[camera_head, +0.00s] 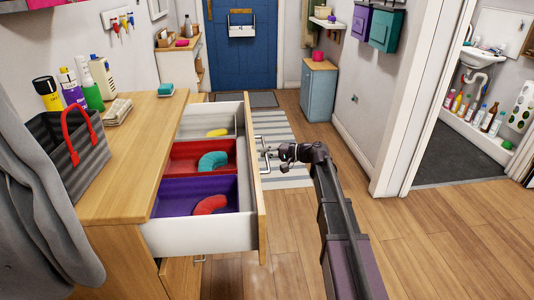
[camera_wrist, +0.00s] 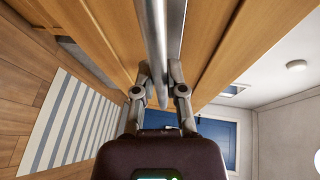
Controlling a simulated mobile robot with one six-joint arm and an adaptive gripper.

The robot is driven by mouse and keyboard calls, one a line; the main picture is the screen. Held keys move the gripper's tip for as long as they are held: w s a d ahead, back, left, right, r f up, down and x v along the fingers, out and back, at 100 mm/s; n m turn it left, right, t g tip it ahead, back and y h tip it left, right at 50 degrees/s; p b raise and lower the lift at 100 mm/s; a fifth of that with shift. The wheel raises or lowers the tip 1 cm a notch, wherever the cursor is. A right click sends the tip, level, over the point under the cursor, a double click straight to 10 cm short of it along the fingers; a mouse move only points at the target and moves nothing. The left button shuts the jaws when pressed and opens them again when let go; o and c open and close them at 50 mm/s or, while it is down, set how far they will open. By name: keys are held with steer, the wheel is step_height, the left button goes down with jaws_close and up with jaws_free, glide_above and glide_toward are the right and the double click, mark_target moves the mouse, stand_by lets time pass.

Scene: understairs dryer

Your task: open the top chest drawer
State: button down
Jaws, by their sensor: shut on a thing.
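The top chest drawer (camera_head: 198,234) stands pulled well out from the wooden chest (camera_head: 133,150) in the head view. Its inside shows a white, a red and a purple section, holding a yellow, a teal and a red item. My gripper (camera_head: 268,157) is on the outer side of the drawer front, at the metal bar handle (camera_head: 264,166). In the wrist view my gripper (camera_wrist: 160,78) has its two fingers on either side of the long metal bar handle (camera_wrist: 155,45), shut on it. The finger contact is partly hidden by the bar.
A dark basket (camera_head: 70,150) with red handles, several bottles and a folded cloth (camera_head: 117,112) sit on the chest top. A striped rug (camera_head: 283,150) lies beyond my arm. A blue cabinet (camera_head: 319,90) stands further back. Wooden floor is clear at right.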

steer(key=shift+a, duration=0.1)
steer(key=c, duration=0.7)
jaws_free()
steer(key=shift+a, duration=0.1)
